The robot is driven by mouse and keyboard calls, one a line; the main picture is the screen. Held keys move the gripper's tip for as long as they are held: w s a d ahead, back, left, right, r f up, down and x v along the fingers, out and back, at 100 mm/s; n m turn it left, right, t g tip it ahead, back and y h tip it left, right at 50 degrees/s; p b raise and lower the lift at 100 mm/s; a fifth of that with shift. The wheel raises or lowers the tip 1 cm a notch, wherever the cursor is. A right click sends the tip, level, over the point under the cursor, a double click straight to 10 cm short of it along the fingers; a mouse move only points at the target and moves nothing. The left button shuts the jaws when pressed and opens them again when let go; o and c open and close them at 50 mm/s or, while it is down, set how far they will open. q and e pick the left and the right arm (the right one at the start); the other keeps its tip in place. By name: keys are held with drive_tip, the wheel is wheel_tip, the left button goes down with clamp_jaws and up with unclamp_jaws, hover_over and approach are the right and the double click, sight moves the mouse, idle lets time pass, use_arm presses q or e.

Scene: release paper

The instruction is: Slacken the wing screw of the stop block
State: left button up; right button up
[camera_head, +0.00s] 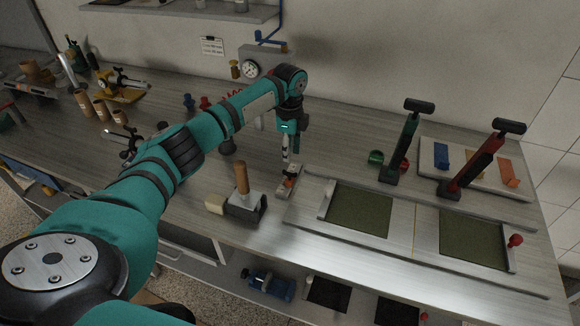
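My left gripper (287,160) points down over the workbench at the end of my teal arm. Its fingertips are just above a small block with orange and pale parts (289,182), which looks like the stop block. The block sits at the left end of the framed plate (408,250). The wing screw cannot be made out at this size; the fingers partly cover the block's top. The fingers look close together, but whether they are shut on anything does not show. My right gripper is not in view.
A dark block with a wooden handle (242,180) stands close left of the gripper. Green-handled (404,145) and red-handled (480,160) levers rise at the right. A wall unit with a gauge (250,69) is behind my arm. Cardboard tubes (101,108) stand at the left.

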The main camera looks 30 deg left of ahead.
sight(290, 174)
use_arm(q)
wheel_tip(290, 174, down, 8)
drive_tip(key=shift+p, duration=0.5)
drive_tip(key=shift+c, duration=0.3)
clamp_jaws()
